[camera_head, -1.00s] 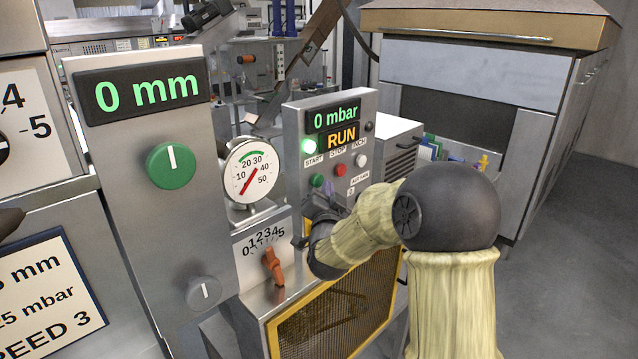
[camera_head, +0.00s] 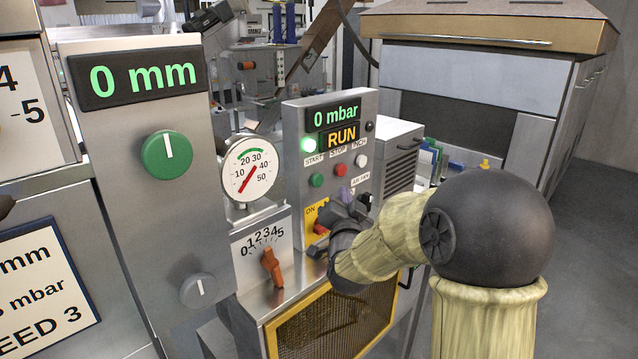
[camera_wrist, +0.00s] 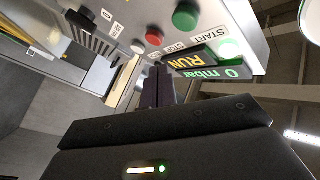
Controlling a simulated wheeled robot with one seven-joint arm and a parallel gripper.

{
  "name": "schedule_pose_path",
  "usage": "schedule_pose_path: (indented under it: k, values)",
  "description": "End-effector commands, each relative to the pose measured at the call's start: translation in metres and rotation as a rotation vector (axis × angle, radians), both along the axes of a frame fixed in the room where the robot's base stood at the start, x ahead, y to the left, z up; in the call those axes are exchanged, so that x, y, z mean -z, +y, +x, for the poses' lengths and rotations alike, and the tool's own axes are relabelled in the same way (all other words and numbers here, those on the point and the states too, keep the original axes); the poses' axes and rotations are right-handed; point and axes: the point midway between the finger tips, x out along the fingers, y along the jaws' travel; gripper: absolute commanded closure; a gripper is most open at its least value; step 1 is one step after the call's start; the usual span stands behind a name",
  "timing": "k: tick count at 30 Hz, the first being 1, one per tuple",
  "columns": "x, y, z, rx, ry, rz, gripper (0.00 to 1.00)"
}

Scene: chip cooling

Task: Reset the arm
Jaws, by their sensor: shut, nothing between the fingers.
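My gripper (camera_head: 338,211) is in front of the lower part of the control panel (camera_head: 292,130). Its fingers are shut with nothing between them, and they also show in the wrist view (camera_wrist: 158,88). The panel display reads 0 mbar and RUN (camera_head: 340,137). The green start button (camera_head: 316,180), red stop button (camera_head: 340,170) and white inch button (camera_head: 360,161) are above the gripper. A red switch on a yellow plate (camera_head: 311,218) is just left of the gripper, partly hidden. I cannot tell whether the gripper touches the panel.
An orange lever (camera_head: 272,267) on a 0 to 5 scale, a round gauge (camera_head: 248,170) and a green knob (camera_head: 167,155) are to the left. A yellow-framed mesh guard (camera_head: 335,318) is below the arm. Grey floor (camera_head: 590,250) is open at right.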

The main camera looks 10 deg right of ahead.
Motion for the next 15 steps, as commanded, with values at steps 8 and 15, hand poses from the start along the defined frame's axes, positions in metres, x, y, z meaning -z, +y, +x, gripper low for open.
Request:
schedule_pose_path:
  k: [8,15]
  values:
    - [-0.0001,0.0,0.0002,0.0,0.0,0.0,1.0]
    - [0.0093,0.0032,-0.0023,-0.017,0.054,-0.021,1.0]
